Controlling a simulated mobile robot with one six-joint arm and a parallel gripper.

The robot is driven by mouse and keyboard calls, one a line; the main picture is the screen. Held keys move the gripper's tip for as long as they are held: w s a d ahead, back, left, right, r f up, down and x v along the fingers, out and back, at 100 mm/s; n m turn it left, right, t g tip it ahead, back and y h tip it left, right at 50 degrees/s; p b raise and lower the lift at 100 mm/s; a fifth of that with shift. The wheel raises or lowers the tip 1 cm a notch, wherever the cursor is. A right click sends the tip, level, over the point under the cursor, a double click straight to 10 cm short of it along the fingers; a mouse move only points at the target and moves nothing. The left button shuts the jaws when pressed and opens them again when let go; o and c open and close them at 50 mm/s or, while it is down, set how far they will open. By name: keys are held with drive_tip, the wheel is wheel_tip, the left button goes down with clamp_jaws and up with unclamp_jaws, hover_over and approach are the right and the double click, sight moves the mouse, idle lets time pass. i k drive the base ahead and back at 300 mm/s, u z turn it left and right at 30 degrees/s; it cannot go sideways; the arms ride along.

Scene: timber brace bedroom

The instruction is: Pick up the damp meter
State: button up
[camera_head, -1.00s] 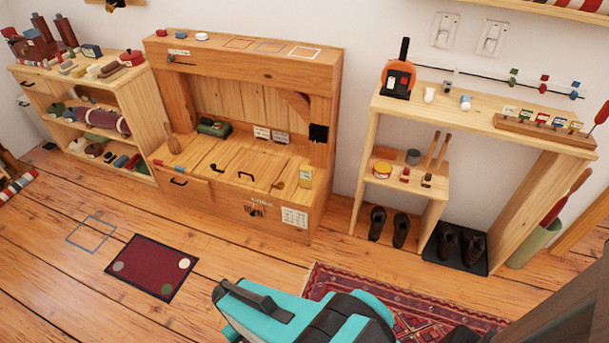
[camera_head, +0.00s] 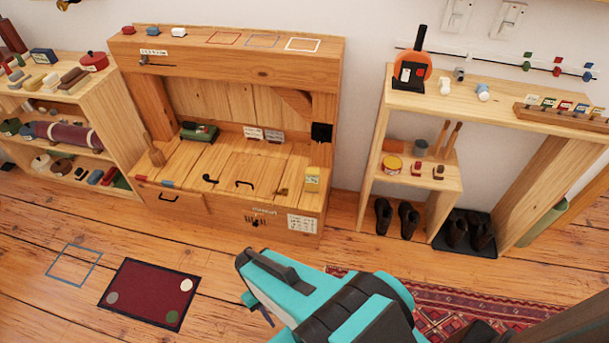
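A small upright yellow box-like thing (camera_head: 312,179) stands at the front right of the wooden bench top. It may be the damp meter, but it is too small to tell for sure. My teal and black arm reaches in from the bottom of the view, over the floor in front of the bench. Small parts at the arm's underside may belong to my gripper (camera_head: 259,308). The arm hides most of it, so its fingers cannot be made out. Nothing held is visible, and the arm is well apart from the yellow thing.
The wooden bench (camera_head: 226,59) has a green device (camera_head: 200,132) and latches on its top. An open shelf (camera_head: 374,140) stands right, with an orange and black device (camera_head: 411,66) on top. Left is a loaded shelf unit (camera_head: 115,110). A dark red mat (camera_head: 150,291) and patterned rug (camera_head: 455,309) lie on the floor.

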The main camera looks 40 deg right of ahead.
sight(312, 175)
drive_tip(key=u, duration=0.1)
drive_tip(key=i, duration=0.95)
drive_tip(key=u, duration=0.4)
